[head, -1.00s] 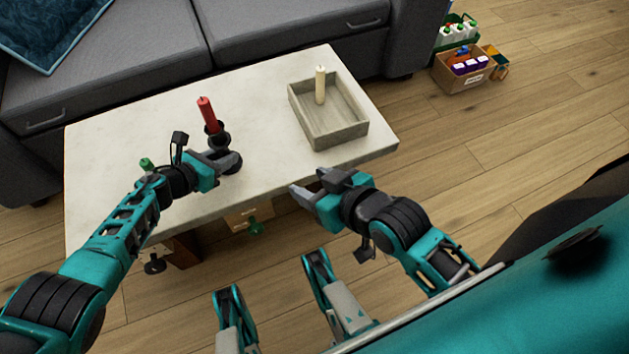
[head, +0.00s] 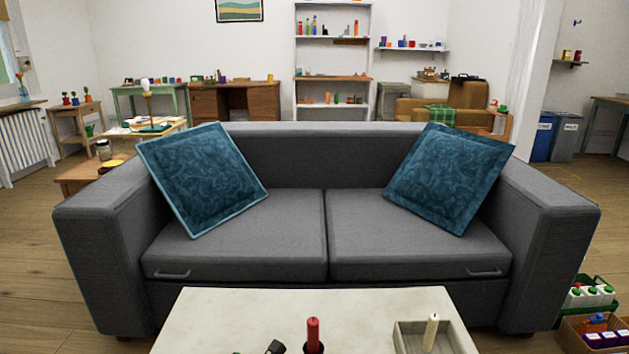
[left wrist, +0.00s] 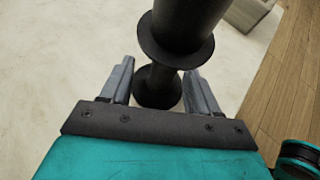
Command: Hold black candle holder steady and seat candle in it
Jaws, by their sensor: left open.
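The black candle holder (left wrist: 178,45) stands on the pale table, with its wide collar, narrow stem and round base in the left wrist view. My left gripper (left wrist: 160,75) is open, with one finger on each side of the stem. I cannot tell whether either finger touches it. A cream candle (head: 431,331) stands upright in a grey tray (head: 402,340) to the right. My right gripper is not in view.
Boxes of bottles (head: 592,295) sit on the floor at the right.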

